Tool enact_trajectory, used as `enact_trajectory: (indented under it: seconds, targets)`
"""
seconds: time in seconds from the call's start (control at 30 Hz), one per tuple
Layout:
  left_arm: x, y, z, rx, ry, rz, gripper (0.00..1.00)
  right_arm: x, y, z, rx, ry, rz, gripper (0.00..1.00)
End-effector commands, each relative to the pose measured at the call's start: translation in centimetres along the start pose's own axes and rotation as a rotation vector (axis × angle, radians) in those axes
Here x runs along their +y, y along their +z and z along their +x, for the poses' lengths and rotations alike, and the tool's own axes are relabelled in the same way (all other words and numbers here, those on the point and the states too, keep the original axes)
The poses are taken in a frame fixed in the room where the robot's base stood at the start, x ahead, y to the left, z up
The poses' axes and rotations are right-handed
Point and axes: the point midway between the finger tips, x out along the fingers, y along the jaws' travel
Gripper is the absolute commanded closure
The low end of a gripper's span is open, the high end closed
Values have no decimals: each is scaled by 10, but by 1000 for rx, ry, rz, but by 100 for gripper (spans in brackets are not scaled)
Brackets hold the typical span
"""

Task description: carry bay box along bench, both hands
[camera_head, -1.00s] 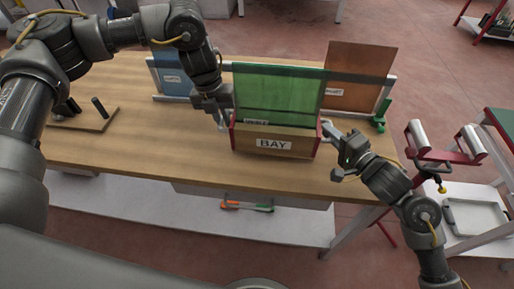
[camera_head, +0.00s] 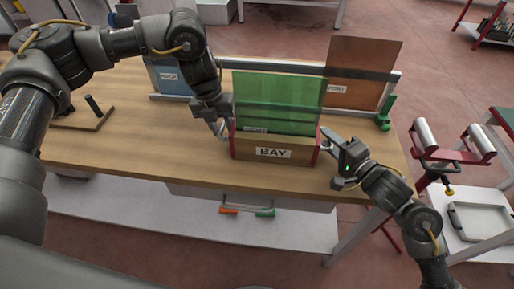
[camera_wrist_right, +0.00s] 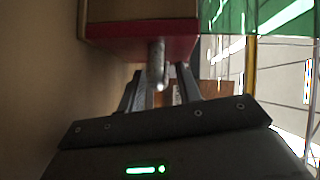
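The bay box (camera_head: 250,152) is a wooden box with red ends and a BAY label, upright near the front edge of the bench (camera_head: 130,150). A green glass pane (camera_head: 275,100) stands in it. My left gripper (camera_head: 220,128) is at the box's left end; its fingertips are too small to tell open from shut. My right gripper (camera_head: 328,143) is at the right end. In the right wrist view, its fingers (camera_wrist_right: 160,88) are apart on either side of a grey handle (camera_wrist_right: 157,62) that sticks out from the red end (camera_wrist_right: 125,42), with gaps beside it.
A rack (camera_head: 392,95) behind the box holds a brown pane (camera_head: 362,62) and a blue pane (camera_head: 170,75). A wooden board with pegs (camera_head: 85,118) lies at the left. The bench between it and the box is clear. A roller stand (camera_head: 455,155) is at the right.

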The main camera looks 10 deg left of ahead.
Motion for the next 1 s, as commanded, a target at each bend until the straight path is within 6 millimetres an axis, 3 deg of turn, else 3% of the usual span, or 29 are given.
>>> enact_trajectory:
  seconds: [0.37,0.8,1.0]
  targets:
    - [-1,1,-9,-2,-2,1,66,0,0,0,-1,-1,0,66]
    - [0,1,-94,-5,-1,0,66,0,0,0,-1,-1,0,66]
    - [0,0,-116,-1,-1,-1,66,0,0,0,-1,-1,0,66]
